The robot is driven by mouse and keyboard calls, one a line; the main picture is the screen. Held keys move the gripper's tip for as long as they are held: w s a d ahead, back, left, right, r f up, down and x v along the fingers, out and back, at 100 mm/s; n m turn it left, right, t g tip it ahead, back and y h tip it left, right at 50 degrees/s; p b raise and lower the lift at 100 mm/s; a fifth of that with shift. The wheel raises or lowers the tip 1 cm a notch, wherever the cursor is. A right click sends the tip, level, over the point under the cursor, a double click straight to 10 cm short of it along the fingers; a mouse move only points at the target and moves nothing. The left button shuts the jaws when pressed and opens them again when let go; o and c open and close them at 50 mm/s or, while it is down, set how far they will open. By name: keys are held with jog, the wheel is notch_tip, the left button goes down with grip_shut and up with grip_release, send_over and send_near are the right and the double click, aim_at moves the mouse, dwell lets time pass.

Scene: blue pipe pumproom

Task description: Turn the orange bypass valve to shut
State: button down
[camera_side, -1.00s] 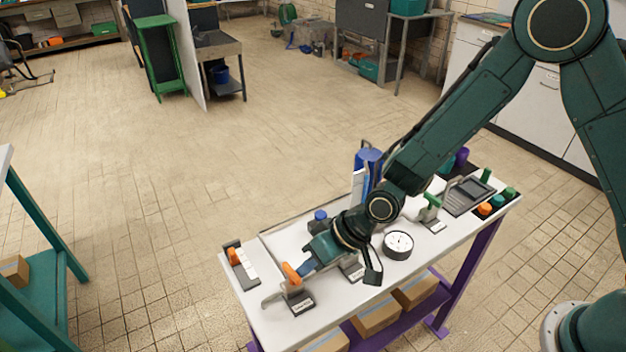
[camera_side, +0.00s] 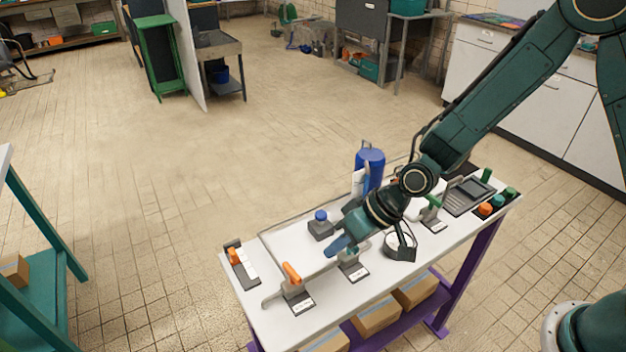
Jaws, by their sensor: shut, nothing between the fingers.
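The bypass valve's orange handle (camera_side: 291,273) sits on a grey valve body near the left front of the white bench. The handle slants from upper left to lower right and looks crosswise to the grey pipe stub at its left. A dark base with a white label (camera_side: 302,304) is in front of it. My gripper (camera_side: 338,247) is shut and empty, with blue fingers pointing left. It is to the right of the orange handle, clear of it, and over the area behind the middle valve (camera_side: 352,262).
A round gauge (camera_side: 394,244) is partly hidden below my wrist. A blue-capped block (camera_side: 321,226) and a blue cylinder (camera_side: 371,163) stand behind. A green-handled valve (camera_side: 432,202) is farther right. An orange item (camera_side: 234,256) lies in a tray at the left end.

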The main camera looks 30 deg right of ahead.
jog(key=v, duration=0.6)
jog(key=shift+s+d+r, duration=0.2)
jog(key=c, duration=1.8)
grip_release()
jog(key=shift+c, duration=0.2)
jog(key=o, duration=0.4)
jog(key=shift+w+a, duration=0.1)
jog(key=shift+c, duration=0.2)
notch_tip(320, 180, up, 6)
jog(key=m+g+h, duration=0.1)
jog(key=g+h, duration=0.3)
jog(key=h, duration=0.2)
send_over(292, 270)
jog(key=shift+r, duration=0.25)
jog(key=shift+f, duration=0.1)
jog(key=shift+f, duration=6.8)
